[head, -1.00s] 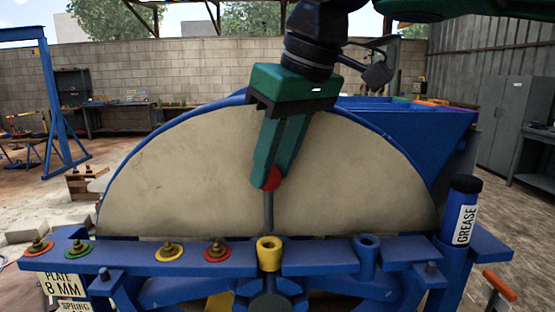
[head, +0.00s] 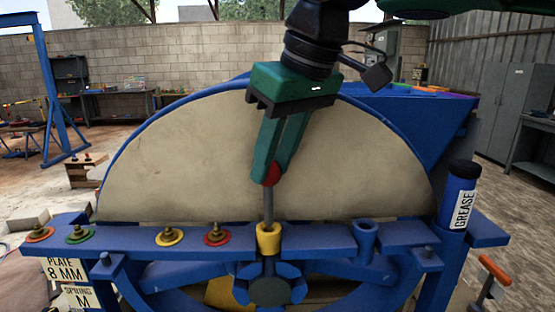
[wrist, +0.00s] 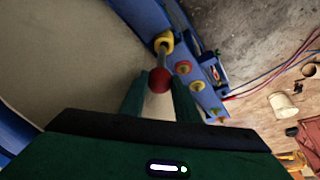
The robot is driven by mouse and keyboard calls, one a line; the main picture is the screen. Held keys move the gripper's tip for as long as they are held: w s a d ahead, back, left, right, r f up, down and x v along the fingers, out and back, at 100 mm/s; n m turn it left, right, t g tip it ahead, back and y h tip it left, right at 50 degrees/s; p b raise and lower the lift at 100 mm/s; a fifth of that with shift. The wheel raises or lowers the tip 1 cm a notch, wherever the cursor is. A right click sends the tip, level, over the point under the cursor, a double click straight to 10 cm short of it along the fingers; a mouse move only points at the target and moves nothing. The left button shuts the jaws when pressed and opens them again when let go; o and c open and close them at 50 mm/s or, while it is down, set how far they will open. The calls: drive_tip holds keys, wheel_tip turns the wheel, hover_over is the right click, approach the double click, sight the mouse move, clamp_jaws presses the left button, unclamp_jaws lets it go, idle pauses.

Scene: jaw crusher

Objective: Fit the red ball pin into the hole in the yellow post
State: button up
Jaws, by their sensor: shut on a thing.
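The red ball pin (head: 271,173) is a red ball on a thin grey shank. My green gripper (head: 276,171) is shut on the red ball, with the shank pointing down. The yellow post (head: 268,240) stands on the blue front rail. The shank's lower end meets the post's top opening in the head view, and its tip is hidden there; how deep it sits I cannot tell. In the wrist view the red ball (wrist: 159,80) is between my fingers, and the shank runs to the yellow post (wrist: 163,40).
A blue post (head: 365,238) with a hole stands right of the yellow post. Several ringed studs (head: 217,235) line the rail to the left. A grease tube (head: 459,205) stands at right. The large pale disc (head: 180,165) rises close behind the pin.

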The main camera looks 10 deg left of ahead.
sight(272, 211)
drive_tip(key=shift+f, duration=4.15)
drive_tip(key=o, duration=1.1)
drive_tip(key=shift+o, duration=0.6)
drive_tip(key=shift+w+d+r, duration=0.1)
drive_tip(key=shift+r, duration=0.05)
drive_tip(key=shift+d+r, duration=0.1)
drive_tip(key=shift+r, duration=0.3)
drive_tip(key=v, duration=0.9)
drive_tip(key=shift+s+d+r, duration=0.1)
drive_tip(key=shift+s+r, duration=0.2)
drive_tip(key=shift+s, duration=0.05)
drive_tip(key=shift+s, duration=0.1)
